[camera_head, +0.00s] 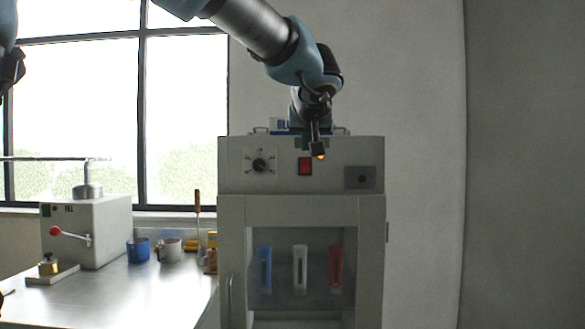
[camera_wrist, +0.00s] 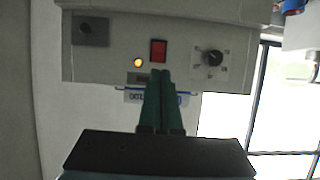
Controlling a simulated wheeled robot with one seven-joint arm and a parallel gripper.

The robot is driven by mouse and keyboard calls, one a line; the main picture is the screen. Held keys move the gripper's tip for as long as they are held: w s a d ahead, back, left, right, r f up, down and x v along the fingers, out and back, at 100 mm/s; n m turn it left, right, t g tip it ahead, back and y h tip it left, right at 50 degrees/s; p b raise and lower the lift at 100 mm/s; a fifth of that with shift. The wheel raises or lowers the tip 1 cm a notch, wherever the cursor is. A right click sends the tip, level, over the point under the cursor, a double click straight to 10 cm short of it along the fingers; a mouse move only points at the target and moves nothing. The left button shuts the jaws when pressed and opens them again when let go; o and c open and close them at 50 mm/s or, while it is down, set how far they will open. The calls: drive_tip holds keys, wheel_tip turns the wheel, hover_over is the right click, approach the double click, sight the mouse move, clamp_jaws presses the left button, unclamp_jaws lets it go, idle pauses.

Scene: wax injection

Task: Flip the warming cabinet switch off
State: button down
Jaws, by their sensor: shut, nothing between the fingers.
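The warming cabinet (camera_head: 232,208) stands in the middle of the head view, with a control panel along its top front. The red switch (camera_head: 305,166) sits on that panel; it also shows in the wrist view (camera_wrist: 158,50). An amber lamp (camera_head: 320,157) glows beside the switch; in the wrist view the lamp (camera_wrist: 138,63) is also lit. My gripper (camera_head: 317,148) is shut and empty, at the panel's upper part near the switch and lamp. In the wrist view its green fingertips (camera_wrist: 160,75) appear just below the switch; I cannot tell whether they touch the panel.
A dial (camera_head: 259,165) and a dark square plate (camera_head: 360,178) flank the switch. Colored tubes (camera_head: 300,267) stand behind the cabinet's glass door. On the left, a steel table (camera_head: 130,300) holds a wax machine (camera_head: 95,230) and mugs (camera_head: 170,249). The wall at right is clear.

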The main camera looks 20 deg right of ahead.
sight(304, 169)
drive_tip(key=shift+w, duration=0.1)
drive_tip(key=p+x, duration=0.5)
drive_tip(key=x, duration=0.8)
drive_tip(key=shift+w+d+f+p, duration=0.2)
drive_tip(key=shift+w+f+p, duration=0.05)
drive_tip(key=shift+f+p, duration=0.05)
drive_tip(key=f+b, duration=0.1)
drive_tip(key=b, duration=0.2)
drive_tip(key=shift+w, duration=0.1)
drive_tip(key=shift+d+r+t+b, duration=0.1)
drive_tip(key=shift+r+t+b, duration=0.15)
drive_tip(key=shift+b, duration=0.3)
drive_tip(key=shift+r+p, duration=0.2)
drive_tip(key=shift+p, duration=0.15)
drive_tip(key=shift+r, duration=0.1)
drive_tip(key=shift+w+r, duration=0.1)
drive_tip(key=shift+r, duration=0.8)
